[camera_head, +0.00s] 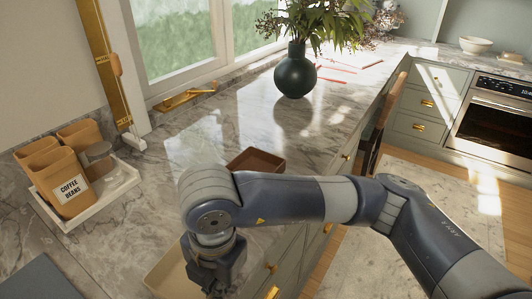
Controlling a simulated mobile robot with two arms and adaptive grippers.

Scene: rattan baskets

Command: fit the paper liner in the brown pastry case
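A brown open box (255,158), which looks like the brown pastry case, sits on the marble counter near its right edge. My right arm hides its near part. A pale beige tray-shaped thing (165,274) is at the bottom, partly behind my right gripper. I cannot tell whether it is the paper liner. My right gripper (215,292) points down at the bottom edge, beside the beige thing and well nearer than the brown box. Its fingertips are cut off or hidden, so its opening does not show. My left gripper is not in view.
A white tray (122,185) with tan canisters (72,190) stands at the left. A dark green vase (295,75) with foliage stands toward the back. A dark grey slab (40,280) lies at lower left. The marble between the tray and the brown box is clear.

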